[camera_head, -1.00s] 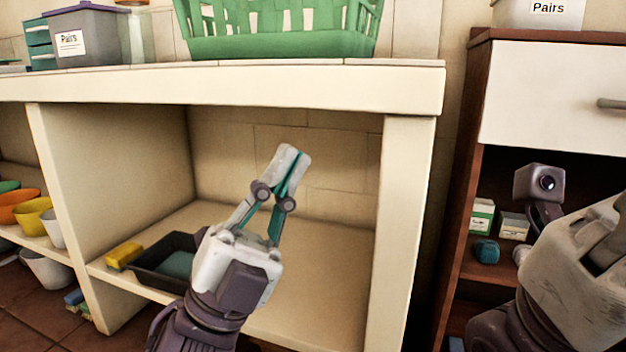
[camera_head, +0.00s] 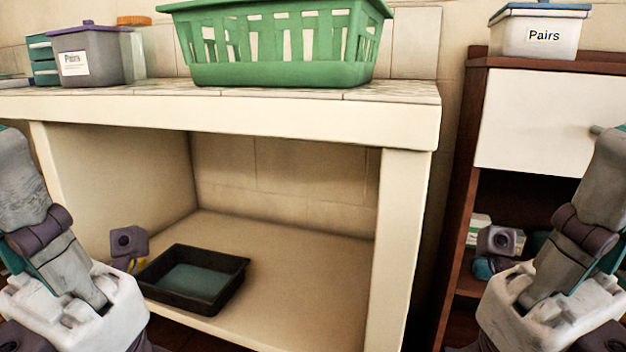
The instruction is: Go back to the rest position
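My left gripper (camera_head: 24,182) stands at the left edge of the head view, fingers pointing up, in front of the white counter unit. My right gripper (camera_head: 606,185) stands at the right edge, also fingers up, in front of the brown cabinet. Both are seen side-on and partly cut by the picture edge, so the gap between their fingers is hidden. No held object shows at either one. Both stand apart from the black tray on the shelf.
The black tray (camera_head: 215,298) lies on the low shelf of the counter (camera_head: 290,118). A green basket (camera_head: 270,75), a grey "Pairs" box (camera_head: 95,55) and, on the cabinet (camera_head: 455,200), a white "Pairs" box (camera_head: 520,38) stand above. The space between my grippers is clear.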

